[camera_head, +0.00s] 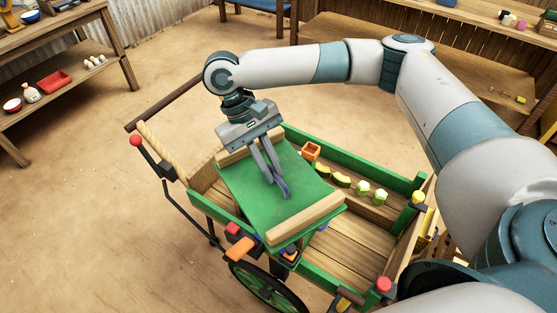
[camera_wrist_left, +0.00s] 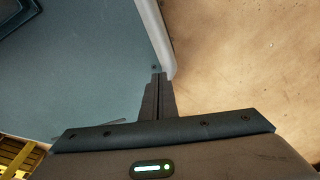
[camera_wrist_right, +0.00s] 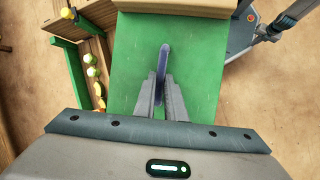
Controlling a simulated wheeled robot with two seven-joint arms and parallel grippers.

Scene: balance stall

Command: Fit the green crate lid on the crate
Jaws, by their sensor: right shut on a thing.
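The green crate lid (camera_head: 262,187) is a flat panel with a pale wooden batten (camera_head: 306,218) along each of two opposite ends. My right gripper (camera_head: 280,190) comes down on its middle and is shut on the lid's bluish-purple handle (camera_wrist_right: 163,57). The lid lies over the left part of a green-edged wooden cart. It hides what is beneath it, so I cannot make out the crate or whether the lid touches it. In the right wrist view the lid (camera_wrist_right: 205,75) fills the middle. My left gripper (camera_wrist_left: 157,82) shows only in its wrist view, shut and empty.
The cart (camera_head: 345,248) has a bare slatted floor to the right of the lid. A small orange box (camera_head: 311,151) and several green and yellow pieces (camera_head: 362,187) sit along its far side. Shelves (camera_head: 60,85) stand at the far left. The floor around is clear.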

